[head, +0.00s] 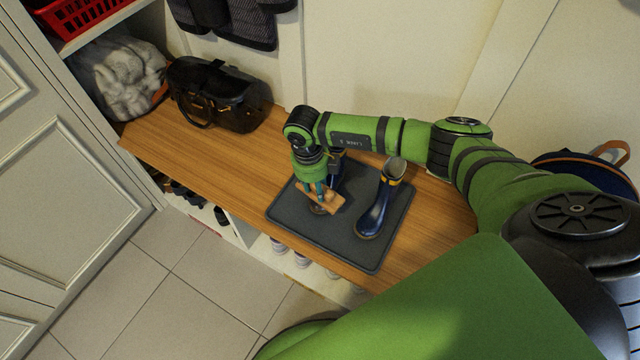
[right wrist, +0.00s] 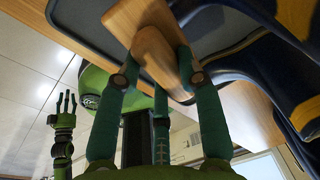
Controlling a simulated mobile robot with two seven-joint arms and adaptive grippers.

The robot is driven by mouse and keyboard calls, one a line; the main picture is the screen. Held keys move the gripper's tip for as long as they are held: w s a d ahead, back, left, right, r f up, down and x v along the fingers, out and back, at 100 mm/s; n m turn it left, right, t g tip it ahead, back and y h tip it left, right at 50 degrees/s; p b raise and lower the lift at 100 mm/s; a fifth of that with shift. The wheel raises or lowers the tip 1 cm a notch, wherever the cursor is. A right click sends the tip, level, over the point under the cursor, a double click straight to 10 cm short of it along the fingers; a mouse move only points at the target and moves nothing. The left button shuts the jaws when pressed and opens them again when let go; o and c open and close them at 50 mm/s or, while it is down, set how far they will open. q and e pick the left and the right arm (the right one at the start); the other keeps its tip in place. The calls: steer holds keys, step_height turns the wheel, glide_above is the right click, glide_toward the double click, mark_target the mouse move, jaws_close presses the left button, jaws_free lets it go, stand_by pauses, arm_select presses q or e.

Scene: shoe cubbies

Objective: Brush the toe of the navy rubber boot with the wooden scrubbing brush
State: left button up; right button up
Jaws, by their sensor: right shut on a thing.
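My right gripper (head: 317,189) is shut on the wooden scrubbing brush (head: 332,203). The brush's pale wooden back also shows between the fingers in the right wrist view (right wrist: 155,55). One navy rubber boot (head: 336,168) stands on the grey mat (head: 376,252), largely hidden behind my gripper and the brush. The brush is over its toe end; I cannot tell whether the bristles touch it. A second navy boot (head: 374,212) with a tan-trimmed top stands upright to the right, apart from the brush. My left gripper (right wrist: 66,101) shows only in the right wrist view, with its fingers apart and empty.
The mat lies on a wooden bench (head: 185,153). A black handbag (head: 222,95) stands at the bench's left end. Shoes sit in cubbies below. A navy backpack (head: 590,166) is at the right. The bench between handbag and mat is clear.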

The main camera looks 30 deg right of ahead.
steer(key=shift+w+a+f+b, duration=0.2)
steer(key=shift+w+a+b, duration=0.45)
steer(key=shift+w+b, duration=0.25)
steer(key=shift+w+a+r, duration=0.1)
steer(key=shift+w+r, duration=0.05)
steer(key=shift+w, duration=0.05)
steer(key=shift+s+d+p, duration=0.5)
steer(key=shift+s+p, duration=0.2)
steer(key=shift+p, duration=0.05)
steer(key=shift+s+d, duration=0.2)
steer(key=shift+s, duration=0.15)
